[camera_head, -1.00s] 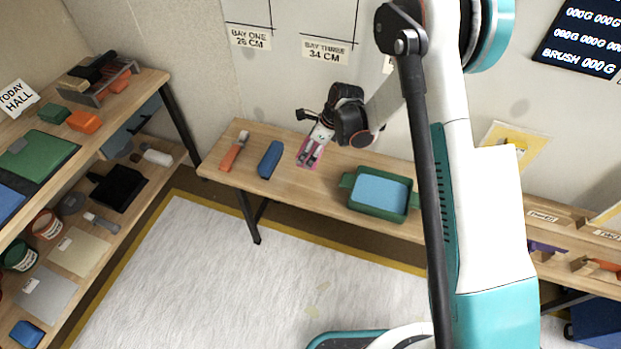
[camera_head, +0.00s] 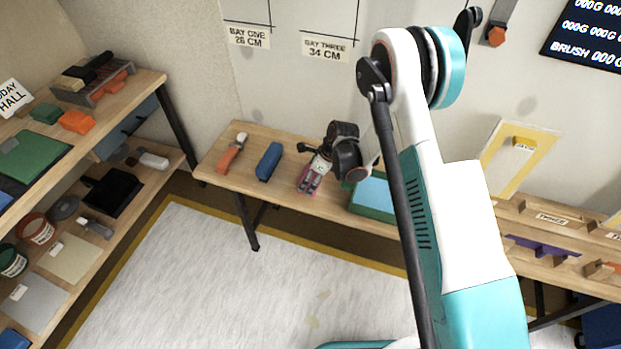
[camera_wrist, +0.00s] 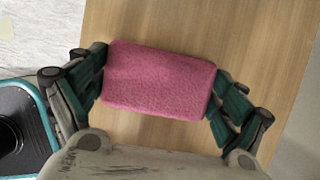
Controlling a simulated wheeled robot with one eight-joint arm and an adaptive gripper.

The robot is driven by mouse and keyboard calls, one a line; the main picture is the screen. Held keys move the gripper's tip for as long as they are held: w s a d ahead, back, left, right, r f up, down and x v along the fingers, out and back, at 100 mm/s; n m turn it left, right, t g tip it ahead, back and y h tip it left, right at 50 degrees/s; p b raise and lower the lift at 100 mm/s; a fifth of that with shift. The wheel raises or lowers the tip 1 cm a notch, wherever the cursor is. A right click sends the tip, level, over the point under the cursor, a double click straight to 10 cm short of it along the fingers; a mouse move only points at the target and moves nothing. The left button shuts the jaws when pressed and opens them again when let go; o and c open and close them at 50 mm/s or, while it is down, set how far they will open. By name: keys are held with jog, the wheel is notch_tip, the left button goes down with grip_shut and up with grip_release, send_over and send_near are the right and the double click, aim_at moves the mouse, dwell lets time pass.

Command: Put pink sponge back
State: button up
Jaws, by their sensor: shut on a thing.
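The pink sponge (camera_wrist: 158,80) is a rectangular block between the two fingers of my gripper (camera_wrist: 160,88) in the wrist view. A finger presses on each short end of it, and wooden bench top shows around it. In the head view my gripper (camera_head: 309,183) points down over the bench, between a blue block and a green tray. Only a little of the pink sponge (camera_head: 307,190) shows there, mostly covered by my fingers. I cannot tell whether the sponge touches the bench.
The wooden bench (camera_head: 221,173) holds an orange-handled tool (camera_head: 229,156), a blue block (camera_head: 269,161) and a green tray with blue inside (camera_head: 372,196), partly behind my arm. A shelf unit (camera_head: 148,84) with tools and tins stands left. A rack with labelled slots (camera_head: 551,218) is at right.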

jog(key=o, duration=0.8)
jog(key=shift+f, duration=0.15)
jog(key=p+v, duration=0.2)
jog(key=v, duration=0.2)
jog(key=p+v, duration=0.1)
jog(key=v, duration=0.4)
jog(key=p+v, duration=0.2)
jog(key=v, duration=0.3)
jog(key=shift+a+p, duration=0.25)
jog(key=shift+p, duration=0.1)
